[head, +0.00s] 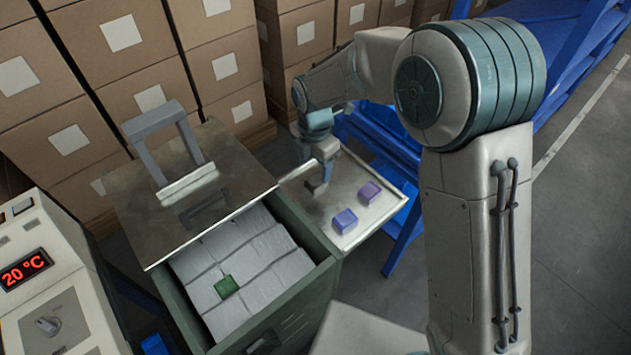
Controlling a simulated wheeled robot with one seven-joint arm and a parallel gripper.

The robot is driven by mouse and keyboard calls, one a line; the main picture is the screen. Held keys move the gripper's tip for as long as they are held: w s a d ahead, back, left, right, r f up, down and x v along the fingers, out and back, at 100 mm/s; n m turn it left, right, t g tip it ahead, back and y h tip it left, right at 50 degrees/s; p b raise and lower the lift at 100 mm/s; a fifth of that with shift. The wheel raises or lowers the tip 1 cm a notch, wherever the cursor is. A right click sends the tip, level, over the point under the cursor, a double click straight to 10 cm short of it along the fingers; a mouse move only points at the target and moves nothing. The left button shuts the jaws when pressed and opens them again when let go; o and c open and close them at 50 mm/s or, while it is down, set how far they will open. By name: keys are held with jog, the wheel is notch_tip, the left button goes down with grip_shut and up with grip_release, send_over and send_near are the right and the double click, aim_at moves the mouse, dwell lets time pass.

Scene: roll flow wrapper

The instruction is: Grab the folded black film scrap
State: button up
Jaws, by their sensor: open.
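My gripper (318,186) points down over the left part of a shallow metal tray (299,190). Its fingers are small in the head view, and I see nothing held between them. I cannot clearly make out a folded black film scrap; anything small under or behind the fingers is hidden. Two purple folded pieces lie on the tray to the right of my gripper: one nearer the front (345,221) and one farther right (369,192). Both are apart from the fingers.
A green bin (320,279) holds white packs with a green piece (227,287) on top. Its metal lid (137,221) with an upright handle is slid back. A machine with a red display (27,270) stands left. Stacked cartons (225,66) fill the back; blue framing (398,245) is right.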

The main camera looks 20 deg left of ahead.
aim_at(316, 180)
jog(key=f, duration=0.5)
jog(key=shift+w+d, duration=0.1)
jog(key=shift+d, duration=0.1)
jog(key=c, duration=1.1)
